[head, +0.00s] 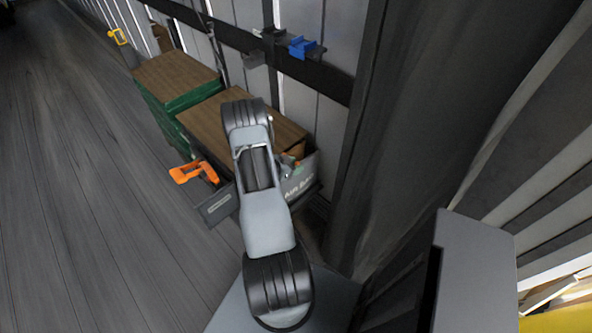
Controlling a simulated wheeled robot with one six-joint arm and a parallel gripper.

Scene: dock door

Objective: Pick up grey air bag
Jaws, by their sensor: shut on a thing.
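My arm reaches over a grey bin (302,180) whose front lettering seems to read "Air Bags". The bin stands in front of a wooden-topped stack, at the foot of the wall. Small grey, greenish and brown items (287,163) show at its rim, partly covered by my arm. I cannot tell which of them is a grey air bag. My gripper is hidden behind my arm, so its jaws and anything in them do not show.
A dark bin (217,204) and an orange tool (193,172) lie just left. Wooden-topped green stacks (178,76) line the wall. A blue clip (302,47) sits on the dark rail. A dark post (361,140) rises at right. The plank floor (70,200) at left is clear.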

